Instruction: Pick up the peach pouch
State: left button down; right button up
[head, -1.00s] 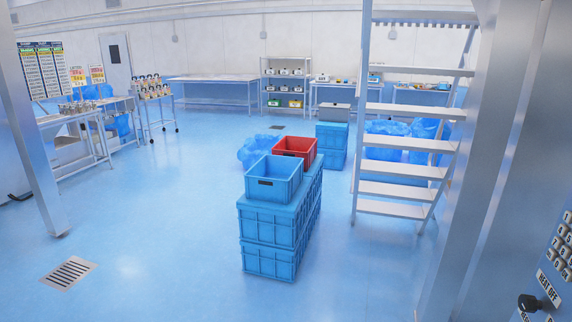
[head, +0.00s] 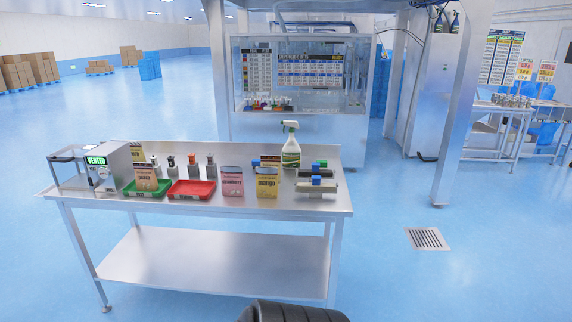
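A peach-coloured pouch (head: 145,180) with a dark label stands upright at the green tray (head: 147,189) on the left part of a steel table (head: 210,207). I cannot tell whether it stands in the tray or just behind it. Its printed name is too small to read. A pink pouch (head: 232,182) and a yellow pouch (head: 267,183) stand upright to the right of a red tray (head: 192,190). Neither of my grippers is in view. A dark ribbed rounded part at the bottom edge looks like part of my own body.
A boxy device (head: 107,166) stands at the table's left end. Small bottles stand behind the trays. A spray bottle (head: 291,150) and small devices with blue tops (head: 316,186) are on the right. A glazed cabinet (head: 305,110) is behind. The floor right of the table is clear.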

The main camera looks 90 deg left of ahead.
aim_at(145, 180)
jog(key=u, duration=3.75)
jog(key=i, duration=0.2)
